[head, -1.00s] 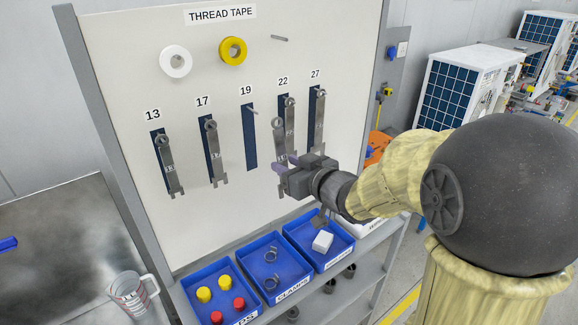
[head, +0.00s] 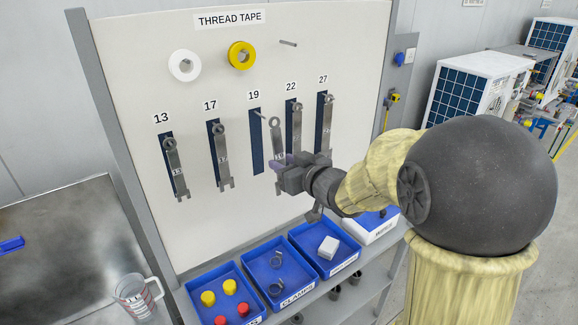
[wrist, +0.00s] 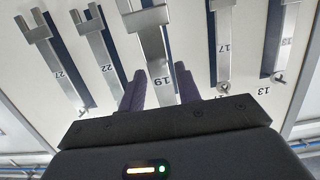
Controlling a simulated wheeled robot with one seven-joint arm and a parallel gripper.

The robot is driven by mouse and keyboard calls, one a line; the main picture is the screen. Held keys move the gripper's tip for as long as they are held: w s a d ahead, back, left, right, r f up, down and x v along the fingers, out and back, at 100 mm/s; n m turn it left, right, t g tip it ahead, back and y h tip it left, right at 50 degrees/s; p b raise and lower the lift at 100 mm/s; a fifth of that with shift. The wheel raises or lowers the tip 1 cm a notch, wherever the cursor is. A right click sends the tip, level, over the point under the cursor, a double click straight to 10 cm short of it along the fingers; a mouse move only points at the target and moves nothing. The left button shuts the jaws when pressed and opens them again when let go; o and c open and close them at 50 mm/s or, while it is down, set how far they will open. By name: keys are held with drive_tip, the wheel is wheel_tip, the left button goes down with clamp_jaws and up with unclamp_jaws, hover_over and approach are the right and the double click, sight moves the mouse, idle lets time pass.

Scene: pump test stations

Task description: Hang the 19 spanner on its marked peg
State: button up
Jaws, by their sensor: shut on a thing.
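The 19 spanner (head: 276,140) is upright in my gripper (head: 281,168), its ring end up and its open jaw down. Its number 19 also shows on the shank between my purple fingertips in the wrist view (wrist: 158,75). My gripper is shut on the shank. The spanner's ring is just right of the peg (head: 260,115) under the label 19 (head: 254,95); I cannot tell whether the ring touches the peg. The dark blue outline (head: 256,150) for 19 is bare and lies left of the held spanner.
The 17 spanner (head: 222,155) and 13 spanner (head: 175,170) hang to the left. The 22 spanner (head: 296,130) hangs close on the right, with the 27 spanner (head: 327,120) beyond. Blue bins (head: 275,255) stand below the board.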

drive_tip(key=shift+r+x, duration=0.15)
drive_tip(key=shift+x, duration=0.95)
drive_tip(key=shift+r+x, duration=0.15)
drive_tip(key=shift+x, duration=1.75)
drive_tip(key=o, duration=1.1)
drive_tip(key=shift+f, duration=0.1)
drive_tip(key=b, duration=0.3)
approach(280, 159)
drive_tip(key=v, duration=0.3)
drive_tip(key=shift+s+d, duration=0.25)
drive_tip(key=shift+s, duration=0.1)
